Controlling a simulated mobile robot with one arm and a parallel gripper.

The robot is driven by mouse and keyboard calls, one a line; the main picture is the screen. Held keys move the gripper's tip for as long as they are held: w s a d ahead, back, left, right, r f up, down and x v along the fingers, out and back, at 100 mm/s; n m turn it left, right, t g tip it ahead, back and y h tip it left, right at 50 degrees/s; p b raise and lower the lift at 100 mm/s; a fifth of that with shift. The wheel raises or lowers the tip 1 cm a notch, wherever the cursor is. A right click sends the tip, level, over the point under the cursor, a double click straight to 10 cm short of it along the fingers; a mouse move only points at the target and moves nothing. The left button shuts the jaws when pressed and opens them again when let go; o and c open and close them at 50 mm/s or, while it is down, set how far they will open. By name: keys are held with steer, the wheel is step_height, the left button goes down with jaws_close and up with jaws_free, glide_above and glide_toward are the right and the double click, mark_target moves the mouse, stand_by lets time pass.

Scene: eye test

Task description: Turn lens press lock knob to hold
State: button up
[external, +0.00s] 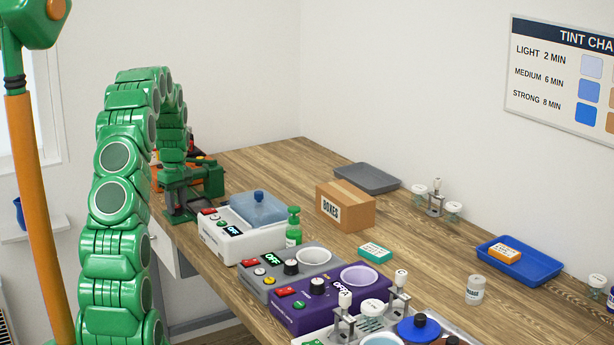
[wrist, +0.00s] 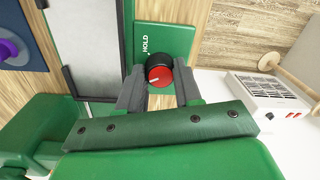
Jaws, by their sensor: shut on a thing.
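In the wrist view the lock knob (wrist: 159,72) has a red face, a black rim and a pale pointer mark. It sits at the lower edge of a green panel (wrist: 180,38) that carries the word HOLD beside the knob, at its upper left. My gripper (wrist: 160,80) is shut on the knob, one dark finger at each side. The exact pointing of the mark is too small to tell. In the external view my gripper is at the far left end of the bench, and I cannot make out the knob there.
A grey plate in a dark frame (wrist: 87,40) lies left of the panel. A white vented box (wrist: 262,97) stands at right. In the external view a white device (external: 245,240), a cardboard box (external: 345,207) and a grey tray (external: 367,178) stand on the bench. Its middle has free room.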

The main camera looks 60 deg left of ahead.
steer(key=m, duration=1)
steer(key=shift+d+m, duration=0.1)
steer(key=shift+m, duration=0.3)
steer(key=shift+m+y, duration=0.3)
steer(key=shift+m, duration=1.1)
steer(key=o, duration=0.8)
steer(key=shift+c, duration=0.2)
